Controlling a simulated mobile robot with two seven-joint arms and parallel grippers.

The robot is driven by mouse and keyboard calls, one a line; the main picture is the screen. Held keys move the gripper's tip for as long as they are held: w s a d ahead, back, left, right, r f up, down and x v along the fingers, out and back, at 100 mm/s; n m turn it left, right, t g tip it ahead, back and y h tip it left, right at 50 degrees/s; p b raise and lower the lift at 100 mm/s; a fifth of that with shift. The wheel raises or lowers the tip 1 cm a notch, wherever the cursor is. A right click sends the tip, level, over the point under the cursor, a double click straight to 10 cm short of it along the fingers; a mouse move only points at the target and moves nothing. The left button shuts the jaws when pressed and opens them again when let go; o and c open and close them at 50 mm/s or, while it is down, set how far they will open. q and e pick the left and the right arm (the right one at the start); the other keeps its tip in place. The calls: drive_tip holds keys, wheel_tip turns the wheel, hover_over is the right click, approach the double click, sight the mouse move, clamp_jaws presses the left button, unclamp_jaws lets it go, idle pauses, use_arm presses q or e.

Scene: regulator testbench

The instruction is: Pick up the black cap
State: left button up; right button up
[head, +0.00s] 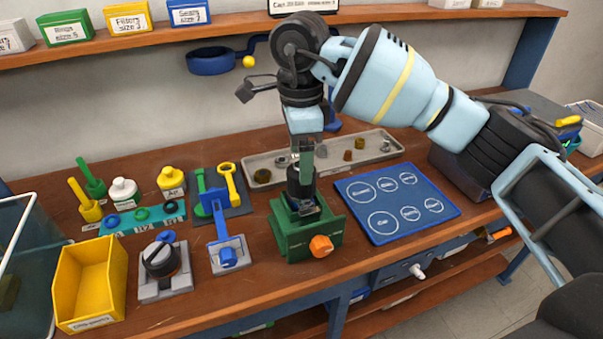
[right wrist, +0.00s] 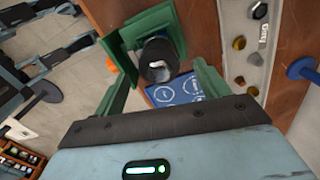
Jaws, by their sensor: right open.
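The black cap (head: 300,188) appears as the dark cylinder standing upright in the green vise (head: 290,232), which has an orange knob. In the right wrist view, the cap (right wrist: 158,62) shows from above with a rounded end, and the vise (right wrist: 122,42) surrounds its far side. My right gripper (head: 303,160) points down over the cap. In the right wrist view, its green fingers (right wrist: 160,78) are apart, with the cap between and just beyond their tips. Contact is not visible. My left gripper is not in view.
A blue mat (head: 384,222) with labelled circles lies right of the vise. A grey tray (head: 270,162) of small parts lies behind. Left stand a blue-handled fixture (head: 226,240), a grey fixture with a black knob (head: 160,262) and a yellow bin (head: 92,285). A shelf (head: 240,30) runs above.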

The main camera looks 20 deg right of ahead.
drive_tip(key=shift+s+f, duration=0.1)
drive_tip(key=shift+f, duration=2.3)
drive_tip(key=shift+c, duration=0.2)
drive_tip(key=c, duration=1)
